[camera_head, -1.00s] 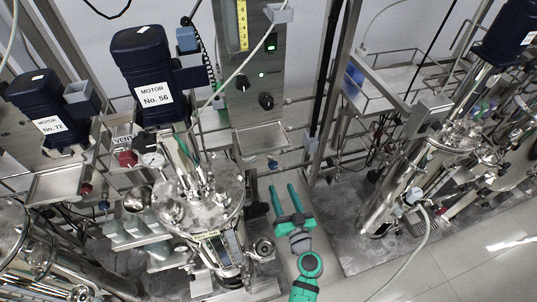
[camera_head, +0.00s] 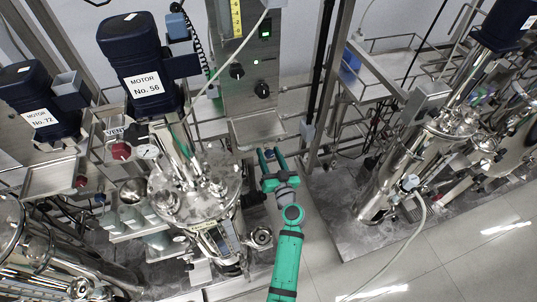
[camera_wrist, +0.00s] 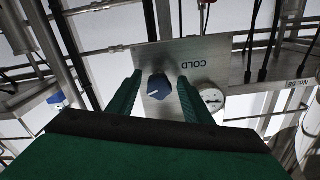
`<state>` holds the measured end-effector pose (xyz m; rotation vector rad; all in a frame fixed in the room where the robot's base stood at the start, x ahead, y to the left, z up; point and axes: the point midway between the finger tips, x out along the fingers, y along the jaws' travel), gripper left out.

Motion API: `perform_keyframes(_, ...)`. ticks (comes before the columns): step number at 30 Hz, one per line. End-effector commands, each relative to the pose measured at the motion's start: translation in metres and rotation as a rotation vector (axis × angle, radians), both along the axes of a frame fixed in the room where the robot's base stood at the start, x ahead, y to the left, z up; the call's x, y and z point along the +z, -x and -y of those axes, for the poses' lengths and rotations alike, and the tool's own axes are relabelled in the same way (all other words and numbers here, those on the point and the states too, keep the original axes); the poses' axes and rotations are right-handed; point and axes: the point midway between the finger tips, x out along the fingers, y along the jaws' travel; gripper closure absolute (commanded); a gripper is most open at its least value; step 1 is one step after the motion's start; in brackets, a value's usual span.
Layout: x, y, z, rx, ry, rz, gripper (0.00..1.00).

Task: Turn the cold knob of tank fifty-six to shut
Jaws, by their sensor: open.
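The cold knob (camera_wrist: 159,88) is blue with a white pointer line and sits on a grey metal plate (camera_wrist: 225,52). The plate carries the word COLD, upside down in the wrist view. My gripper (camera_wrist: 160,77) is open, with one green finger on each side of the knob in that view; I cannot tell whether either finger touches it. In the head view, my gripper (camera_head: 271,151) is to the right of the tank fifty-six vessel (camera_head: 205,190), below the control panel. The motor (camera_head: 140,84) labelled No. 56 stands above that vessel. The knob cannot be made out clearly in the head view.
A round gauge (camera_wrist: 212,100) sits just right of the knob. Pipes and hoses run around the plate. The control panel (camera_head: 250,50) has two black knobs. Motor No. 72 (camera_head: 41,118) is at the left, another skid at the right. Open floor (camera_head: 440,255) lies at lower right.

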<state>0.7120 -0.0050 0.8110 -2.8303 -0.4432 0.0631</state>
Motion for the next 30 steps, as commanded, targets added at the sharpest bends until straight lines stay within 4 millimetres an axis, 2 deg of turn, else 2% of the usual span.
perform_keyframes(8,0.0002,-0.0018,0.0003,-0.001,0.0,0.001,0.54)
perform_keyframes(9,0.0002,-0.0018,0.0003,-0.001,0.0,0.001,0.59)
perform_keyframes(12,0.0002,-0.0017,-0.0003,0.0,0.0,0.001,0.83)
perform_keyframes(14,0.0001,-0.0017,-0.0014,0.001,0.0,0.0,0.95)
perform_keyframes(23,-0.0005,-0.0012,-0.0037,0.003,-0.019,-0.007,0.96)
perform_keyframes(30,-0.0011,-0.0006,-0.0026,0.002,-0.12,-0.04,0.96)
